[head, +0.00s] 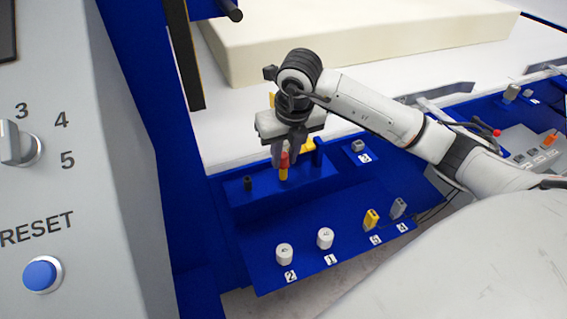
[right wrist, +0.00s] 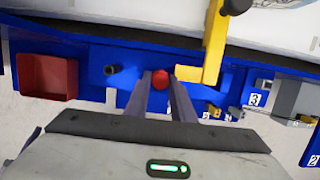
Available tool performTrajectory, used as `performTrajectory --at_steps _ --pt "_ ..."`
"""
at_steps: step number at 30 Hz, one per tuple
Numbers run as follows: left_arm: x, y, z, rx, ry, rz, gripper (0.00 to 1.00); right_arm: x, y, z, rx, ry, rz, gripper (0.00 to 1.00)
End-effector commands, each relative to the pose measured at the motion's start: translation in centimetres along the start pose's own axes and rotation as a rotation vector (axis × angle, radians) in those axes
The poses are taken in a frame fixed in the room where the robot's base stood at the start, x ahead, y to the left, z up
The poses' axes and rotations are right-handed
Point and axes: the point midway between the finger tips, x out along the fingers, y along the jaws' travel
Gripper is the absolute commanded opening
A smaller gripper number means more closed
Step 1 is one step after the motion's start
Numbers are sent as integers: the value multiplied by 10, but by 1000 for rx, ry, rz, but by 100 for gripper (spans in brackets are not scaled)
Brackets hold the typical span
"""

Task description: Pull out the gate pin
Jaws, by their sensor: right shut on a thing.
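The gate pin (head: 284,173) has a red top and a yellow lower part, and stands upright at the blue raised block (head: 245,205). My right gripper (head: 285,158) points down over it, with its fingers shut on the red top. In the right wrist view the round red head of the pin (right wrist: 160,78) sits between the two fingertips. The pin's lower end meets the blue block, and I cannot tell how deep it sits. My left gripper is not in view.
A black peg (head: 248,183) stands left of the pin. A yellow bracket (right wrist: 215,45) is close to the right gripper. White knobs (head: 325,238) and a yellow switch (head: 371,219) are on the front panel. A cream foam slab (head: 380,45) lies behind. A grey control panel (head: 110,190) fills the left.

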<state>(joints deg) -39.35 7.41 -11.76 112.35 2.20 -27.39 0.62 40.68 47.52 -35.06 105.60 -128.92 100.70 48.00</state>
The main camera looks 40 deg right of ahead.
Motion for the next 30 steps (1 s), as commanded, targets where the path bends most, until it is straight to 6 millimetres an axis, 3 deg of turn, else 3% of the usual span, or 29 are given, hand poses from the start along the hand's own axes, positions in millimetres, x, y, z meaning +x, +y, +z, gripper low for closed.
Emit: performTrajectory --at_steps 30 --pt "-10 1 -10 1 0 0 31 -21 0 6 0 -1 -1 0"
